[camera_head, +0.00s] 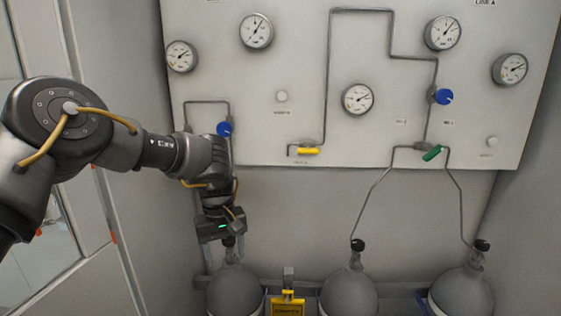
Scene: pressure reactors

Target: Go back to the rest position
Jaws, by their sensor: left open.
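My left gripper (226,254) hangs in front of the left side of the wall panel, pointing down over the left gas cylinder (236,290). Its two fingers are apart, one on each side of the cylinder's top valve (229,241). I cannot tell whether the fingers touch the valve. My left arm comes in from the left edge. My right gripper is not in view.
The grey panel (290,60) carries several round gauges, blue knobs (442,96), a yellow handle (308,151) and a green handle (432,153). The middle cylinder (349,292) and right cylinder (462,293) stand below, joined to pipes. A yellow tag (288,304) hangs between cylinders. A wall is close on the left.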

